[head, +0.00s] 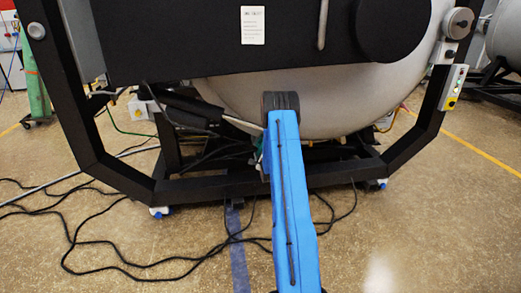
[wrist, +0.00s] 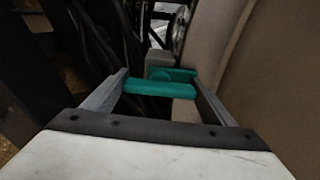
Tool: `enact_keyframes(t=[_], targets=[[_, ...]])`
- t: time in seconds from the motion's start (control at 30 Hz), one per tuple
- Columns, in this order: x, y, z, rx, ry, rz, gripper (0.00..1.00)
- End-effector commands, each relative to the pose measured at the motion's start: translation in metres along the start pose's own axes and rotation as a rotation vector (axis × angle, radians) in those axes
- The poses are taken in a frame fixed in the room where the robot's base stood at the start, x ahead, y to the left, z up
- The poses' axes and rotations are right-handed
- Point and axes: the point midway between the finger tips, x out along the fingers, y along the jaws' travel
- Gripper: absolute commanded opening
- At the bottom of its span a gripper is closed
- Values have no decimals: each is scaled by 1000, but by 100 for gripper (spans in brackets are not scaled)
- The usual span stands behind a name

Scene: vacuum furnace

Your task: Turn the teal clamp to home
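The teal clamp (wrist: 160,87) is in the upper middle of the wrist view, with a bar lying across the picture and a part behind it. My gripper (wrist: 160,88) has its two grey fingers apart, one on each side of the clamp's bar. The left fingertip is close to the bar's left end; I cannot tell whether either finger touches it. In the head view only a sliver of teal (head: 259,158) shows beside my blue arm, which hides the gripper and most of the clamp.
The pale furnace vessel (head: 335,100) hangs in a black frame (head: 235,183) in the head view. Its curved wall (wrist: 255,75) rises close on the right in the wrist view. Black cables (head: 95,245) lie on the floor at left. A button box (head: 454,87) is at right.

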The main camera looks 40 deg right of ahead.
Motion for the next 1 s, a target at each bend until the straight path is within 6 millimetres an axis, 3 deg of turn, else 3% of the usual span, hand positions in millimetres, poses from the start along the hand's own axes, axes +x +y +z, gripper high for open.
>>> enact_keyframes(t=[0.03,0.1,0.37,0.53,1.0], targets=[[-1,2,-2,1,3,3,88],[-1,1,-1,1,2,2,97],[-1,1,0,0,1,1,97],[-11,1,0,0,1,1,97],[-100,1,-1,0,3,3,97]])
